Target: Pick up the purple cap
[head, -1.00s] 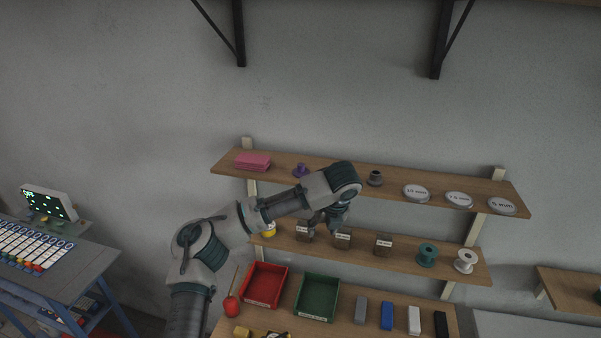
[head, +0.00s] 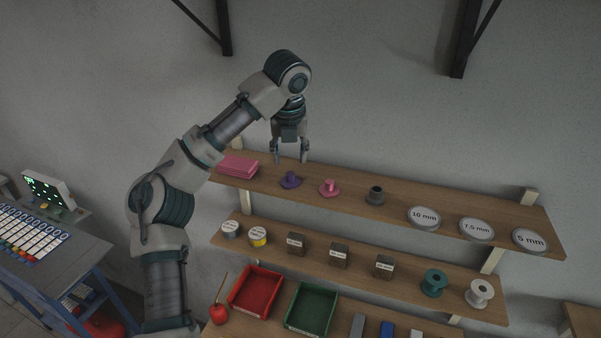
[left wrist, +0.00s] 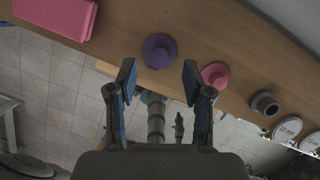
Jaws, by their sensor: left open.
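The purple cap (head: 290,180) stands on the top shelf, a wide brim with a narrower knob on top. In the left wrist view the purple cap (left wrist: 159,51) is seen from above, ahead of the fingers and roughly between them. My left gripper (head: 290,158) is open and empty, pointing down above the shelf, near the cap and apart from it. Its two blue-padded fingers (left wrist: 158,78) are spread in the left wrist view. My right gripper is in neither view.
A pink cap (head: 329,187) stands just right of the purple one. Pink blocks (head: 238,166) lie to its left. A grey cap (head: 375,196) and round labelled discs (head: 424,215) are farther right. A lower shelf holds spools and small boxes.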

